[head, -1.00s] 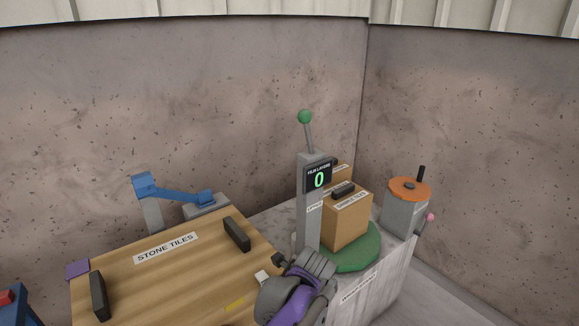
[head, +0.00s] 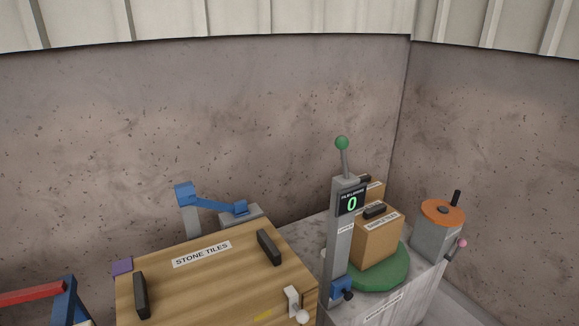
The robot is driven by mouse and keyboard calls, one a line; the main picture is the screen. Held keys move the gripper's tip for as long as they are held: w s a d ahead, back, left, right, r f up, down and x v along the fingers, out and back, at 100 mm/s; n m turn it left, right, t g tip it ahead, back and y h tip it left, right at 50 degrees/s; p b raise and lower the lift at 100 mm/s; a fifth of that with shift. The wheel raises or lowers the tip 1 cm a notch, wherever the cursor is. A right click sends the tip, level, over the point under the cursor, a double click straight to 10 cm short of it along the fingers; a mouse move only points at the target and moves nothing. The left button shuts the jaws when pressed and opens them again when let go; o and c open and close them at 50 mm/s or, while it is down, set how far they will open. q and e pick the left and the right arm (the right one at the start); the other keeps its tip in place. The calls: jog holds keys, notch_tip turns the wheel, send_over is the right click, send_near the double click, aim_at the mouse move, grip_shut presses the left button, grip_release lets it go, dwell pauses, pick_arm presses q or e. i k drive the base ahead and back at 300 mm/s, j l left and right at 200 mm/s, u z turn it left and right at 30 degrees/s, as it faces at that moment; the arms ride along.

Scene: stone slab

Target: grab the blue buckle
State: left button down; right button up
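Several blue parts show in the head view, and I cannot tell which is the buckle. A small blue piece (head: 342,289) with a dark round part sits low on the grey wrapper column, beside the crate. A blue block (head: 185,193) tops a grey post behind the wooden crate, and a blue bar (head: 208,203) runs from it to a second blue block (head: 240,207) on a grey base. Neither of my grippers is in view.
The wooden crate (head: 215,275) labelled STONE TILES has two black handles, a purple corner and a white latch (head: 292,302). A box (head: 377,242) stands on a green turntable (head: 385,277). The column has a green-knobbed lever (head: 342,143). An orange-topped grey unit (head: 437,235) stands right.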

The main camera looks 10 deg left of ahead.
aim_at(241, 209)
jog(key=i+l+u, duration=0.15)
jog(key=l, duration=0.7)
jog(key=i+l+u, duration=0.2)
jog(key=l, duration=0.7)
jog(key=l+u, duration=0.15)
jog(key=l, duration=0.75)
jog(key=i+l, duration=0.1)
jog(key=l, duration=0.2)
jog(key=i+l+u, duration=0.15)
jog(key=l, duration=0.15)
jog(key=i+j, duration=0.2)
jog(key=i, duration=0.2)
jog(key=i+j, duration=0.2)
jog(key=i, duration=0.2)
